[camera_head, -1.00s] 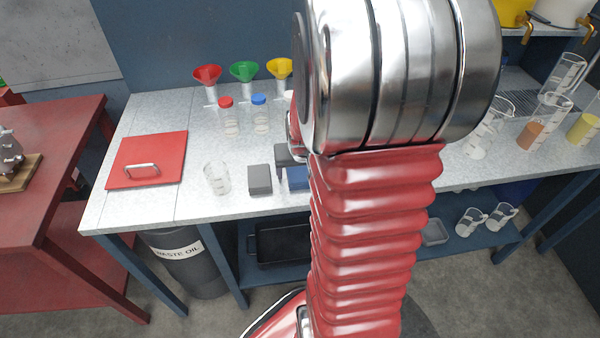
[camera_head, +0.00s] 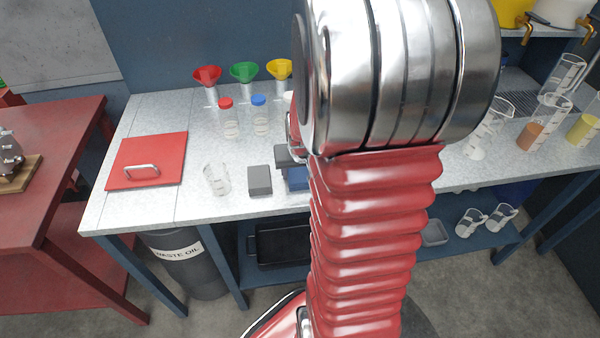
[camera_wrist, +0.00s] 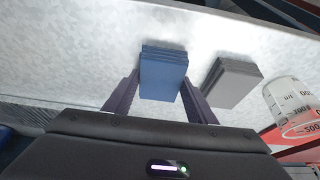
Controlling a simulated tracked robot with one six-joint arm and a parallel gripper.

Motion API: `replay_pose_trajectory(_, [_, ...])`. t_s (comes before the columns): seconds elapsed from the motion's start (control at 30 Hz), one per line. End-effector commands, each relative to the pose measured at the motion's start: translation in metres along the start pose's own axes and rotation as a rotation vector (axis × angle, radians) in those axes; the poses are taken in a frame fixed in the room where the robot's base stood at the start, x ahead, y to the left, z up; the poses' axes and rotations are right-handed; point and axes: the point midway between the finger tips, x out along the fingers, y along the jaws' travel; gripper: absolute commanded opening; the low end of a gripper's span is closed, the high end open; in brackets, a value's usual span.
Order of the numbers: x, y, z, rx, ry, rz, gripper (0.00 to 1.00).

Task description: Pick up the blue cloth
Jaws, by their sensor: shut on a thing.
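The blue cloth (camera_wrist: 163,76) is a folded, layered blue block in the wrist view, between the two dark fingers of my gripper (camera_wrist: 160,98). My gripper is shut on it. In the head view only a part of the blue cloth (camera_head: 298,179) shows, beside the grey cloth, and my arm hides the rest. Most of my gripper (camera_head: 290,160) is hidden behind my arm there. I cannot tell whether the cloth is clear of the bench top.
A folded grey cloth (camera_head: 259,180) lies just left of the blue one. A glass beaker (camera_head: 217,179) stands further left, then a red lid-like panel with a handle (camera_head: 148,160). Capped bottles (camera_head: 230,118) and funnels (camera_head: 244,72) are behind. Beakers (camera_head: 531,135) stand at the right.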

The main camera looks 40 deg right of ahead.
Motion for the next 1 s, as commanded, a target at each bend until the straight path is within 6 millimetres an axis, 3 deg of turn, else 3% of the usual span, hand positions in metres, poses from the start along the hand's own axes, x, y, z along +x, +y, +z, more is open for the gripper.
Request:
replay_pose_trajectory(0.27, [-0.009, 0.000, -0.004, 0.000, 0.002, 0.000, 0.29])
replay_pose_trajectory(0.8, [-0.087, 0.000, -0.037, 0.000, 0.003, 0.000, 0.29])
replay_pose_trajectory(1.0, [-0.097, 0.000, -0.040, 0.000, 0.000, 0.000, 0.29])
